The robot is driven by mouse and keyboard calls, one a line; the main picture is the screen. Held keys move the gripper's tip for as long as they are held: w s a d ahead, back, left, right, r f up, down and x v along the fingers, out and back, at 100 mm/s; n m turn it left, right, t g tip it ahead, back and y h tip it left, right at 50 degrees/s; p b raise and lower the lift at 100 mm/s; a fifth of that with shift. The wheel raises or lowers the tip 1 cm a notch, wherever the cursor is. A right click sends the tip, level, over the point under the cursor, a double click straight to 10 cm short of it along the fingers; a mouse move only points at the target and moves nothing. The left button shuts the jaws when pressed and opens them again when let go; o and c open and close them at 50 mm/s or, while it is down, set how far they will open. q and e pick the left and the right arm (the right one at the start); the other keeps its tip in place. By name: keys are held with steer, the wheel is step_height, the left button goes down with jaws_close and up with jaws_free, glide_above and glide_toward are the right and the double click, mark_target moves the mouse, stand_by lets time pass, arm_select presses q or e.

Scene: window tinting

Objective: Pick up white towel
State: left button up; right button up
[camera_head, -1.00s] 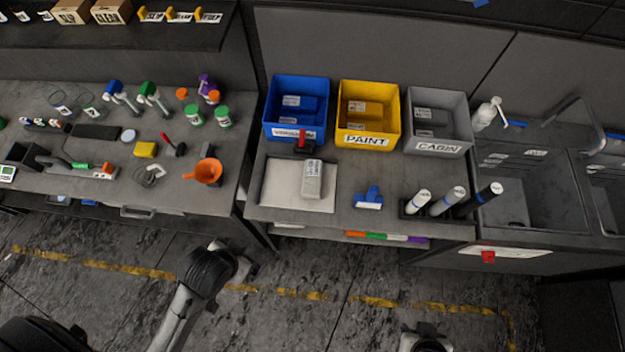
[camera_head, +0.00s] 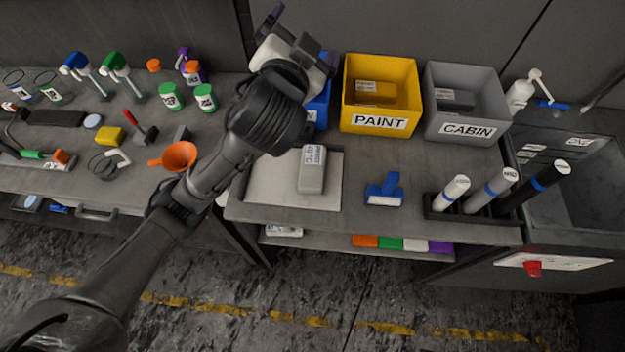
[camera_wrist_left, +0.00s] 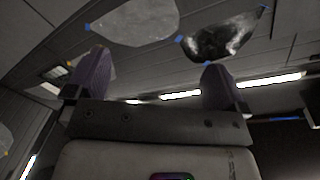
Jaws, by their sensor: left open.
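A white folded piece (camera_head: 414,245), which looks like the white towel, lies on the shelf under the right-hand bench. It sits in a row between a green piece (camera_head: 390,244) and a purple piece (camera_head: 440,247); only their front edges show. My left gripper (camera_head: 298,38) is raised high over the back of the bench, in front of the blue bin, and is far from the towel. In the left wrist view its two purple fingers (camera_wrist_left: 155,82) stand wide apart with nothing between them. My right gripper is not in view.
A pale mat (camera_head: 325,200) with a grey block (camera_head: 312,170), a blue tool (camera_head: 384,189) and rolls in a rack (camera_head: 475,208) are on the benchtop. Yellow (camera_head: 380,130) and grey bins (camera_head: 465,130) stand behind. The floor before the shelf is clear.

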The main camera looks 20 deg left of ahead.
arm_select(q)
steer(key=w+d+r+m+t+h+b, duration=0.45)
steer(key=d+r+m+t+h, duration=0.35)
steer(key=m, duration=0.8)
steer(key=d+f+m+g+h+b, duration=0.15)
steer(key=d+m+g+h, duration=0.35)
steer(key=m+h, duration=0.85)
steer(key=m+g+y, duration=1.9)
steer(key=m+g, duration=0.2)
steer(key=m, duration=1.2)
glide_above(312, 165)
step_height(312, 165, down, 36)
step_height(312, 165, down, 12)
steer(key=shift+d, duration=0.1)
steer(key=shift+f, duration=0.7)
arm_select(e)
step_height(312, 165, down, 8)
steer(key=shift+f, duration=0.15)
